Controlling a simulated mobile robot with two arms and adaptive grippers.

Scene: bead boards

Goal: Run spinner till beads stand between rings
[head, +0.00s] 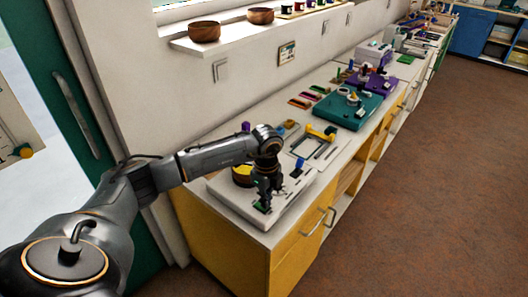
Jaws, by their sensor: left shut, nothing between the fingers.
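The nearest bead board (232,200) is a pale grey slab at the near end of the counter. A round yellow and dark part (242,178) sits on it, partly hidden by my arm; I cannot tell if it is the spinner. A blue knob (298,166) stands upright on the board's right part. My left gripper (264,207) points down over the board's front part, shut and empty. I cannot tell whether its tips touch the board. Beads and rings are too small or hidden to make out. My right gripper is not in view.
A pale frame with a yellow handle (322,133) lies just behind the board. A teal board (340,112) and a purple board (384,84) stand farther along the counter. Wooden bowls (205,32) sit on the sill. The brown floor (440,190) at right is clear.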

